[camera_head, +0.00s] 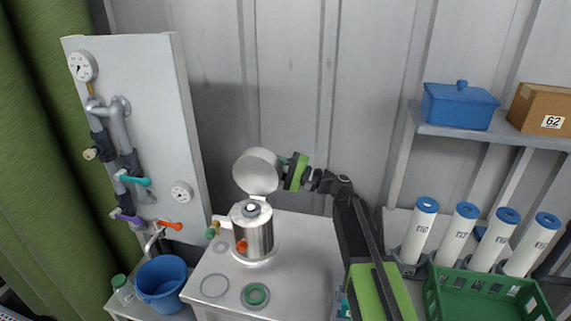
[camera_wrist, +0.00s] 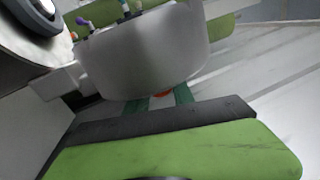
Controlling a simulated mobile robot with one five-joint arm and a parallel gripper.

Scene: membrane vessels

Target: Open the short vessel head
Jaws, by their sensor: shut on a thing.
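The short vessel (camera_head: 254,236) is a metal cylinder standing on the pale bench. Its round grey head (camera_head: 257,171) is swung up on the hinge side and stands tilted above the vessel, so the top of the vessel shows. My gripper (camera_head: 286,162) is at the upper right edge of the head and is shut on it. In the wrist view the head (camera_wrist: 150,52) fills the upper middle, close against the green fingers (camera_wrist: 158,98). The vessel's top (camera_wrist: 30,25) shows at the upper left there. The exact grip contact is partly hidden.
Two flat rings, one grey (camera_head: 214,286) and one green (camera_head: 255,296), lie on the bench front. A panel with pipes and valves (camera_head: 140,140) stands left, with a blue bucket (camera_head: 161,280) below. White cartridges (camera_head: 420,232) and a green crate (camera_head: 480,300) are right.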

